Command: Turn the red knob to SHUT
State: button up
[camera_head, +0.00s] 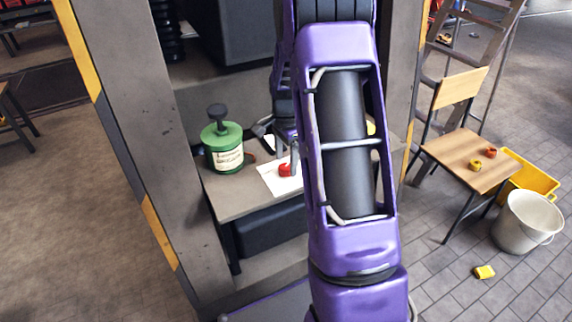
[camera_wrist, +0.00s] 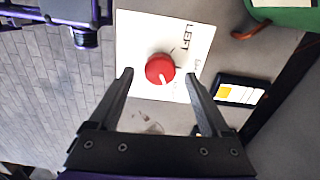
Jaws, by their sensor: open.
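The red knob (camera_wrist: 160,69) sits on a white plate (camera_wrist: 133,32) in the wrist view. A white pointer mark shows on the knob's lower part. Black lettering beside it reads "LEFT"; another word lower down is partly hidden by a finger. In the head view the knob (camera_head: 285,170) shows small on the plate (camera_head: 270,178), just left of my arm. My gripper (camera_wrist: 158,80) is open, with its two fingers apart on either side of the knob in the picture. I cannot tell whether they touch it. My arm hides part of the plate in the head view.
A green canister (camera_head: 224,152) stands on the shelf left of the plate. A dark device with a yellow and white screen (camera_wrist: 238,92) lies right of the plate. Grey posts (camera_head: 150,130) flank the shelf. A chair (camera_head: 470,160) and a white bucket (camera_head: 528,222) stand right.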

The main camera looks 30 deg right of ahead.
jog(key=shift+f, duration=0.75)
grip_shut()
